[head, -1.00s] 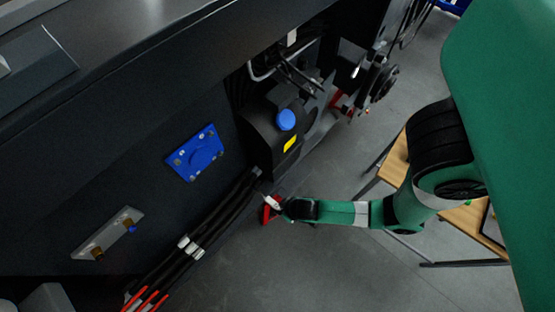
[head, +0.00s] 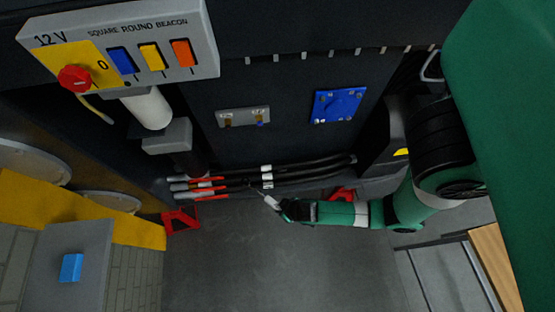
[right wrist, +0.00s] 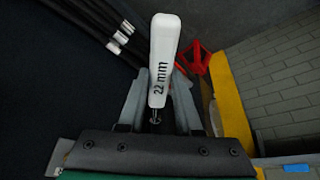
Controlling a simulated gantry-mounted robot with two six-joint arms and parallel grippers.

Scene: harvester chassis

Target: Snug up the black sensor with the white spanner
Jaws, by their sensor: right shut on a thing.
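The white spanner (right wrist: 164,48) is in the right wrist view, marked "22 mm", pointing up and away from me. My right gripper (right wrist: 158,92) is shut on it, one grey finger on each side. In the head view the white spanner (head: 270,202) shows small at the tip of my right gripper (head: 284,208), just below the black hoses. I cannot make out the black sensor for certain. My left gripper is not in view.
Black hoses (head: 315,169) with white bands and red ends run along the chassis bottom. A switch panel (head: 198,48) is upper left, a blue plate (head: 338,104) right of the bracket. Red stands (head: 181,220) are on the floor. The grey floor (head: 290,265) below my gripper is clear.

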